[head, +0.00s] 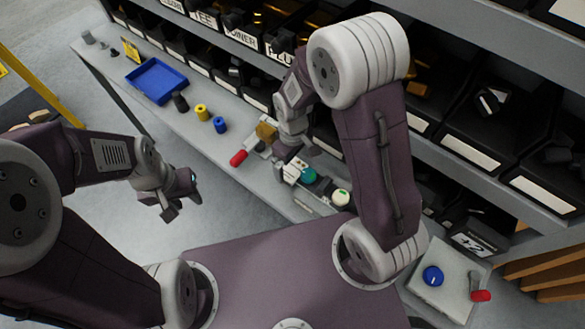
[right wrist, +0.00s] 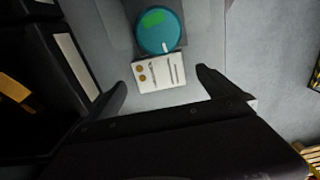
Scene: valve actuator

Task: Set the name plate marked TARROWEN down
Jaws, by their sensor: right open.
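A small pale plate with two brass dots and dark marks (right wrist: 160,73) lies just beyond and between my right gripper's fingertips, below a teal round knob (right wrist: 157,32). I cannot read TARROWEN on it, so I cannot tell if it is the name plate. It also shows in the head view (head: 291,172). My right gripper (right wrist: 163,82) is open, with its fingers apart on either side of the plate and no visible grip. My left gripper (head: 184,205) hangs in front of the bench, with its fingers apart and nothing visible between them.
Black bins (head: 480,100) line the rack behind.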

